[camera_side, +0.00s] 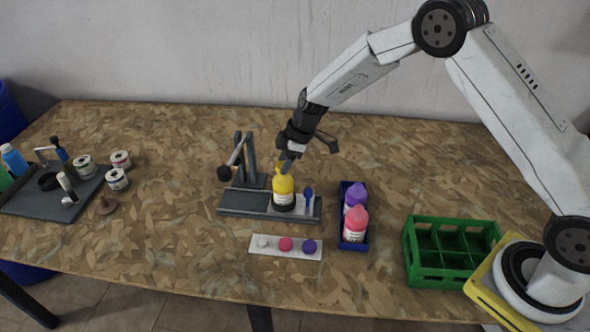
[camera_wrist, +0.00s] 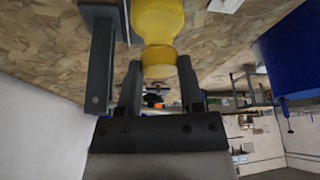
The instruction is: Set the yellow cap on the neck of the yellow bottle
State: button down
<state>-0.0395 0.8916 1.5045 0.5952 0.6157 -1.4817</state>
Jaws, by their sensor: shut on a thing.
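The yellow bottle (camera_wrist: 158,18) fills the top of that view, in line with the cap. Cap and bottle appear to meet there, but their like colour hides whether the cap is seated on the neck.
The fixture carries a lever with a black knob (camera_side: 224,173) and a small blue part (camera_side: 308,195). A white strip (camera_side: 255,252) holds white, pink and purple caps. A blue tray (camera_side: 343,240) holds purple and pink bottles. A green crate (camera_side: 425,277) stands right. Tools and tins lie left.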

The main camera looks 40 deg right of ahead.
jog(key=shift+f, duration=0.95)
dwell(1.0)
grip_release()
dwell(0.4)
jog(key=shift+r, duration=0.1)
jog(key=shift+r, duration=3.7)
jog(key=s+d+r+m+h, duration=0.1)
jog(key=s+m, duration=0.3)
jog(key=s, duration=0.5)
jog(key=s+d+r+m+h, duration=0.1)
jog(key=s+d+m, duration=0.3)
jog(key=s, duration=0.5)
jog(key=s+d+r+m+h, duration=0.1)
jog(key=s+d+m, duration=0.2)
jog(key=s, duration=0.6)
jog(key=shift+r+m+h, duration=0.3)
jog(key=shift+m+h, duration=0.1)
jog(key=shift+m, duration=0.1)
